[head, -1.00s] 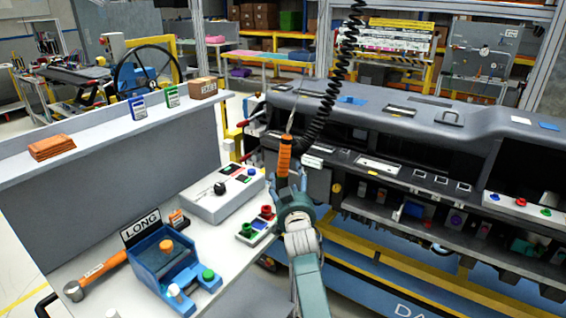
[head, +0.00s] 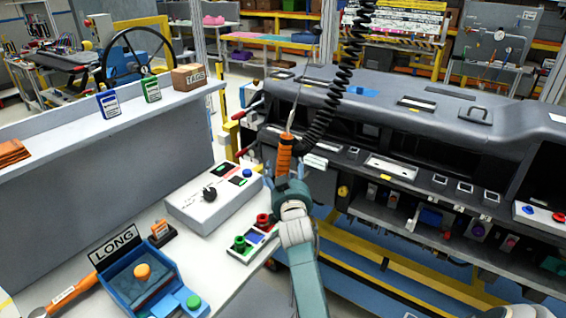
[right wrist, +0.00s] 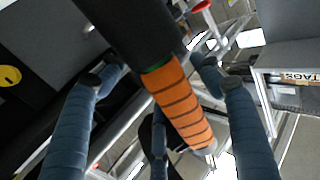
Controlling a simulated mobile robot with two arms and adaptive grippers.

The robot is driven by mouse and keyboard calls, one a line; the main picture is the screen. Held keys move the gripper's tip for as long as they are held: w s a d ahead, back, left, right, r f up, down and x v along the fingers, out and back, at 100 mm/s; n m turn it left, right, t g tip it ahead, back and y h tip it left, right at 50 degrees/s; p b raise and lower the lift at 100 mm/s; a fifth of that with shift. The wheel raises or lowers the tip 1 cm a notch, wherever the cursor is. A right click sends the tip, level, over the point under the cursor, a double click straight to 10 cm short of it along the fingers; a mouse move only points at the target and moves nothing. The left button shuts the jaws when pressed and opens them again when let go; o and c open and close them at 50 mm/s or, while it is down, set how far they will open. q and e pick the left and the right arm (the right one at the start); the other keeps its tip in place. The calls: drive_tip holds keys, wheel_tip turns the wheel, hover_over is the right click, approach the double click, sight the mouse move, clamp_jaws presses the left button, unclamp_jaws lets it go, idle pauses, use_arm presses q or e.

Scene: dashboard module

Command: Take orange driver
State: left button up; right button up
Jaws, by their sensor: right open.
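The orange driver (head: 285,153) hangs upright from a black coiled cord (head: 330,95), in front of the dashboard module. My right gripper (head: 283,172) is at the lower part of its orange grip in the head view. In the right wrist view the ribbed orange driver (right wrist: 180,105) and a thick black section above it lie between the spread fingers of my right gripper (right wrist: 158,74). The fingers are open, with gaps visible beside the driver. The palm hides part of the gripper in the head view. My left gripper is not in view.
The dashboard module (head: 440,120) fills the right side. A TAGS box (head: 189,77) sits on the ledge.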

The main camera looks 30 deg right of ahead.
drive_tip(key=shift+s+a+r, duration=0.6)
drive_tip(key=shift+s+r, duration=0.1)
drive_tip(key=c, duration=0.5)
drive_tip(key=shift+d+f, duration=0.1)
drive_tip(key=c, duration=0.9)
drive_tip(key=shift+w, duration=0.1)
clamp_jaws()
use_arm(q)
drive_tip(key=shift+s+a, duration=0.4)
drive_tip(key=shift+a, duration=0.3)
